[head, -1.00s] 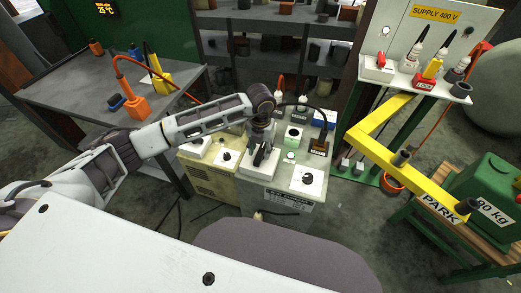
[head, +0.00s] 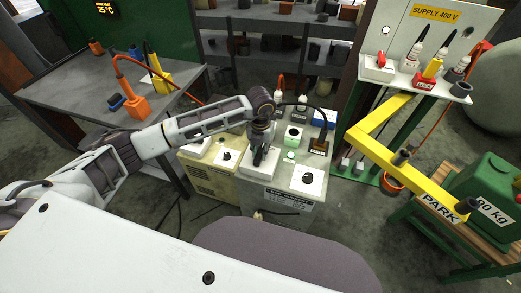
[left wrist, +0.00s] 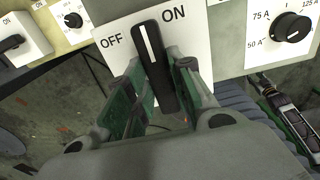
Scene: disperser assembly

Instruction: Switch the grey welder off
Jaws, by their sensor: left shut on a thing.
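The grey welder (head: 283,204) stands in the middle of the head view, with a white switch plate on its top. In the left wrist view its black switch lever (left wrist: 155,65), with a white line, points up between the OFF and ON marks of the switch plate (left wrist: 118,60). My left gripper (head: 258,158) is over this plate. In the left wrist view the left gripper's fingers (left wrist: 160,100) stand on both sides of the lever and are shut on it. The lever's lower end is partly hidden by the fingers.
A cream welder (head: 208,178) with its own switch stands close on the left. The grey welder's amp dial (head: 308,178) is right of the switch. A yellow PARK arm (head: 400,165) and a green weight (head: 492,190) are at the right. A grey table (head: 110,85) is at the left.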

